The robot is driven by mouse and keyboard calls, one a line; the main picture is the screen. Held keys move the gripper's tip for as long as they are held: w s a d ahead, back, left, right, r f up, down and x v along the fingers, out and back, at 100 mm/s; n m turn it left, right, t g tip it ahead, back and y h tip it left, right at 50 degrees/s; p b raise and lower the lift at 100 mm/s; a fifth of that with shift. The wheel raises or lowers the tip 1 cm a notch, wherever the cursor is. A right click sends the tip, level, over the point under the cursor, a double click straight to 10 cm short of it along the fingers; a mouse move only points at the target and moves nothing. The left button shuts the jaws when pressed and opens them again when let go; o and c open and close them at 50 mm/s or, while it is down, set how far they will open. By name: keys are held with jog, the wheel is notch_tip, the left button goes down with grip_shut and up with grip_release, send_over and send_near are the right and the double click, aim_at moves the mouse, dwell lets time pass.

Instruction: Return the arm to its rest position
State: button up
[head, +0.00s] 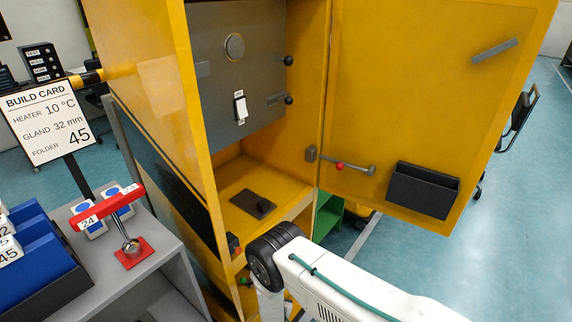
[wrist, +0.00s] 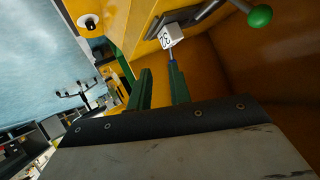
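My arm (head: 350,287), white with a black joint, reaches in from the lower right in the head view, in front of the yellow cabinet (head: 160,80). My gripper does not show clearly there. In the wrist view, my gripper (wrist: 160,72) has two dark green fingers standing apart, with no object held between them. A white block marked 32 (wrist: 172,36) on a thin stem lies just beyond the fingertips, near the right finger. I cannot tell whether they touch.
The cabinet door (head: 430,90) stands open, with a red-knobbed latch (head: 341,166) and a dark pocket (head: 422,190). A green-knobbed lever (wrist: 260,15) is close to my gripper.

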jog(key=s+d+f+n+g, duration=0.1)
jog(key=s+f+g, duration=0.3)
jog(key=s+f, duration=0.2)
jog(key=s+a+r+n+g, duration=0.1)
jog(key=s+r+n+g, duration=0.1)
jog(key=s+r+g, duration=0.15)
jog(key=s+d+r+n+g, duration=0.1)
jog(key=d+r+g, duration=0.2)
jog(key=r, duration=1.1)
jog(key=s+d+r+n+g, duration=0.1)
jog(key=d+r+g, duration=0.1)
jog(key=r, duration=1.1)
jog(key=s+d+r+g, duration=0.1)
jog(key=d+r+g, duration=0.2)
jog(key=r, duration=1.1)
jog(key=s+d+r+t, duration=0.1)
jog(key=s+d+r, duration=0.6)
jog(key=r, duration=0.3)
jog(key=s+d+r+m+t, duration=0.1)
jog(key=s+d+r+t, duration=0.1)
jog(key=s+d+r, duration=0.5)
jog(key=s+d+r+t, duration=0.1)
jog(key=s+d+r, duration=0.6)
jog(key=r, duration=0.8)
jog(key=shift+s+d+r+m, duration=0.15)
jog(key=shift+d+m, duration=0.25)
jog(key=shift+d, duration=0.3)
